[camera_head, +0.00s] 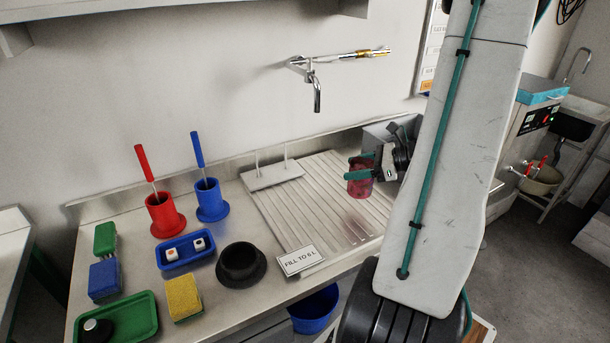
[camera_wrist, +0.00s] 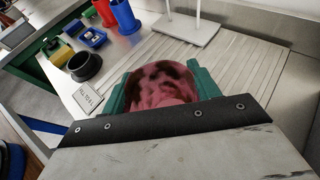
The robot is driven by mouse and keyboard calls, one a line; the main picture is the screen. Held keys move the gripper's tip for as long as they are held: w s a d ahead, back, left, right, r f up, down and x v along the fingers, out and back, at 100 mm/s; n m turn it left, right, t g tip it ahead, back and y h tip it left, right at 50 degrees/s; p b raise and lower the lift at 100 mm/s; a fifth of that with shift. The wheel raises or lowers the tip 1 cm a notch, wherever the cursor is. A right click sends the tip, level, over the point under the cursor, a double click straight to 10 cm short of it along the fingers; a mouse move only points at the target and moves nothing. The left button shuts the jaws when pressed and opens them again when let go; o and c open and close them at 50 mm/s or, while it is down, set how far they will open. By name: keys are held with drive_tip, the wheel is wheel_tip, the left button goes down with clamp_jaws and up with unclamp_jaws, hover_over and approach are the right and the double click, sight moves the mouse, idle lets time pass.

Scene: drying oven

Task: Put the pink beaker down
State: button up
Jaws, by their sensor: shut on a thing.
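The pink beaker (camera_head: 358,188) is held between the green fingers of my gripper (camera_head: 360,166), over the right part of the ribbed drainboard. In the wrist view the pink beaker (camera_wrist: 162,86) fills the space between the two green fingers (camera_wrist: 160,88). My gripper is shut on it. The beaker looks roughly upright in the head view. A reddish patch shows on the board below it, and I cannot tell how large the gap under the beaker is. My wrist hides part of the beaker in the wrist view.
The ribbed drainboard (camera_head: 318,205) has free room left of the beaker, with a white pronged rack (camera_head: 272,177) at its back left. A "FILL TO 5 L" sign (camera_head: 300,260) and a black round holder (camera_head: 241,264) stand at the front. A wall tap (camera_head: 317,92) hangs above.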

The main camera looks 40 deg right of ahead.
drive_tip(key=shift+w+a+f, duration=0.5)
drive_tip(key=shift+w+f, duration=0.3)
drive_tip(key=shift+w, duration=1.65)
drive_tip(key=shift+w+a+f, duration=0.5)
drive_tip(key=shift+w+f, duration=0.35)
drive_tip(key=shift+w, duration=1.55)
drive_tip(key=shift+w+a+f, duration=0.5)
drive_tip(key=shift+w+f, duration=0.3)
drive_tip(key=shift+w, duration=1.65)
drive_tip(key=shift+f, duration=0.2)
drive_tip(key=o, duration=1)
drive_tip(key=shift+o, duration=0.2)
drive_tip(key=shift+r, duration=0.15)
